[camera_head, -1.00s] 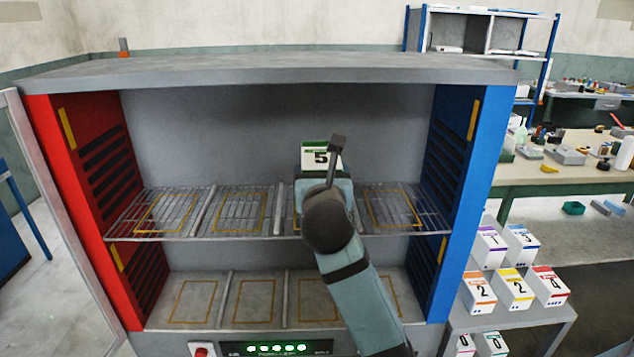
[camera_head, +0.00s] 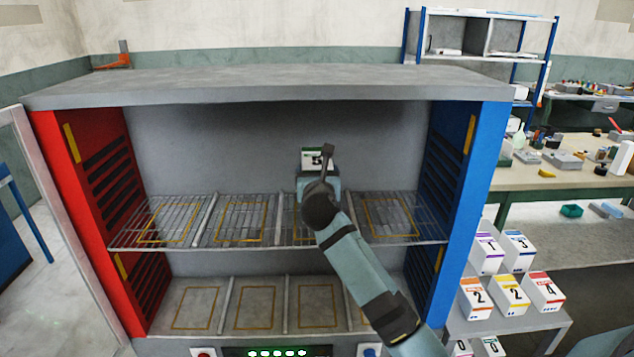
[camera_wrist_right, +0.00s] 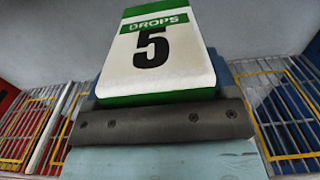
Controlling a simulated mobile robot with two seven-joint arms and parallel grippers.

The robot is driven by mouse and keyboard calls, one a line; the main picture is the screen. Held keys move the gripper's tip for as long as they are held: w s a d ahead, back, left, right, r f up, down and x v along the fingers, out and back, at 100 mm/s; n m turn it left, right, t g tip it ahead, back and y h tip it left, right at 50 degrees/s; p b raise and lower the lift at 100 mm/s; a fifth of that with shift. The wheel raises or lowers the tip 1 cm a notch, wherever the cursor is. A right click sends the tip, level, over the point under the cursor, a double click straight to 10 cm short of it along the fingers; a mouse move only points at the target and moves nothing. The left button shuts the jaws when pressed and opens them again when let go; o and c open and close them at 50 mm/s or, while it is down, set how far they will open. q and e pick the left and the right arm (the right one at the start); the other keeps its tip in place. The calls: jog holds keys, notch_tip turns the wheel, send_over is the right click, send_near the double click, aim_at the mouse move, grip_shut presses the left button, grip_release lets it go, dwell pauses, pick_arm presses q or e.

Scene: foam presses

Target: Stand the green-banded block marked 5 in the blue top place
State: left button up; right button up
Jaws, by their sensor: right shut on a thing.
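The white block with a green band and a black 5 (camera_head: 313,156) is held upright by my right gripper (camera_head: 319,181) inside the cabinet, above the top wire shelf (camera_head: 205,222). In the right wrist view the block (camera_wrist_right: 165,60) stands label toward the camera, with a dark gripper bar across its lower part. The blue side wall (camera_head: 468,180) is on the right; the top place beside it (camera_head: 390,215) has a yellow outline and looks empty. My arm hides much of the place to its left. Whether the block touches the shelf is unclear. My left gripper is out of view.
The red side wall (camera_head: 80,200) is on the left. Thin dividers separate the shelf places. The lower shelf (camera_head: 205,302) looks empty where visible. Several numbered blocks stand on a grey stand (camera_head: 530,322) at the right.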

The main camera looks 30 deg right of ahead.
jog(key=f, duration=0.2)
jog(key=shift+w+d+f+p, duration=0.15)
jog(key=shift+w+f+p, duration=0.15)
jog(key=shift+f, duration=0.1)
jog(key=shift+s, duration=0.1)
